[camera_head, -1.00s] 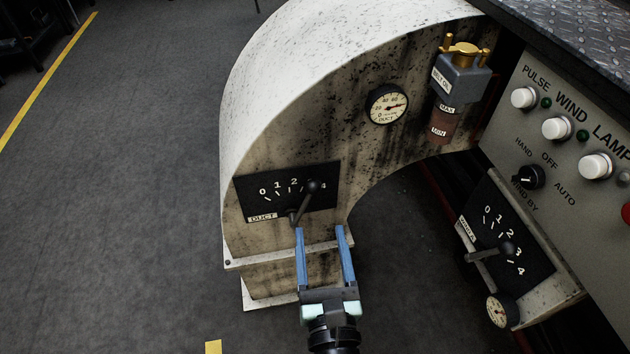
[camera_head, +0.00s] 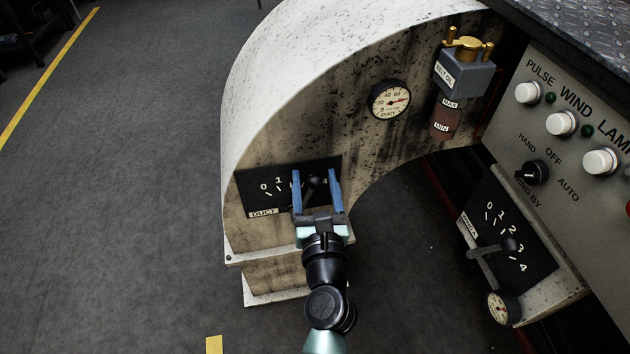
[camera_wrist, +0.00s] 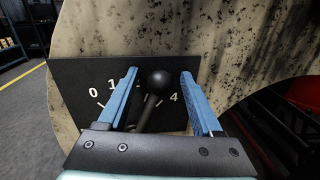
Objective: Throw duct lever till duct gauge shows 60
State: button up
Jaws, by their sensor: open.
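The duct lever's black round knob (camera_head: 314,182) stands in front of the black DUCT scale plate (camera_head: 262,192) on the stained duct. In the wrist view the knob (camera_wrist: 158,82) sits between the two blue fingers, with a gap showing on each side. The lever leans toward the high end of the scale; 0, 1 and 4 show, while the knob and fingers hide the middle. My gripper (camera_head: 315,174) is open around the knob; it also shows in the wrist view (camera_wrist: 159,73). The round duct gauge (camera_head: 390,99) is up and right; its red needle points right, exact reading too small to tell.
A BELT OIL cup (camera_head: 463,75) is fixed right of the gauge. A second lever (camera_head: 497,247) with its own scale and small gauge (camera_head: 503,307) is at lower right, below the WIND panel (camera_head: 555,85). The floor at left is clear.

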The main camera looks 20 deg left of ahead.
jog(key=shift+c, duration=0.2)
grip_shut()
dwell(1.1)
